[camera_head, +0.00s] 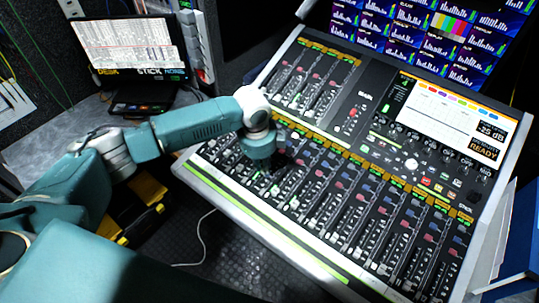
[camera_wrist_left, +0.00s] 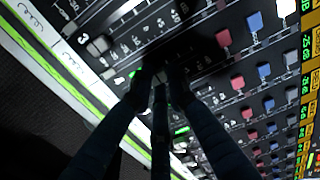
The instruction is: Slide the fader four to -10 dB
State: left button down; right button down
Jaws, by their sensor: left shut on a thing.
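The mixing console (camera_head: 240,205) fills the middle of the head view, with a long row of channel faders along its lower part. My left gripper (camera_head: 268,168) points down onto the left part of this row. In the left wrist view its dark fingers (camera_wrist_left: 160,78) come together around a small fader cap at the console surface, which they mostly hide. Another fader cap (camera_wrist_left: 98,45) shows beside the fingers, in the neighbouring strip. My right gripper is not in view.
The console's screen (camera_head: 451,121) reads -25 dB and READY. A bank of monitors (camera_head: 425,30) stands behind it. Coloured buttons (camera_wrist_left: 237,83) line the strips close to the fingers. A laptop (camera_head: 130,55) sits on the desk at left, and a yellow and black case (camera_head: 145,205) lies below.

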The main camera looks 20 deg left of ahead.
aim_at(260, 179)
pick_arm(q)
jog(key=shift+s+a, duration=0.1)
jog(key=shift+s, duration=0.15)
jog(key=c, duration=1.6)
grip_release()
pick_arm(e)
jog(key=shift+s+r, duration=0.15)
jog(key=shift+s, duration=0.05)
pick_arm(q)
jog(key=shift+r, duration=0.1)
jog(key=r, duration=0.4)
jog(key=s+r, duration=0.1)
jog(key=r, duration=0.6)
jog(key=shift+s+a+r, duration=0.25)
jog(key=shift+a+r, duration=0.05)
jog(key=shift+r, duration=0.05)
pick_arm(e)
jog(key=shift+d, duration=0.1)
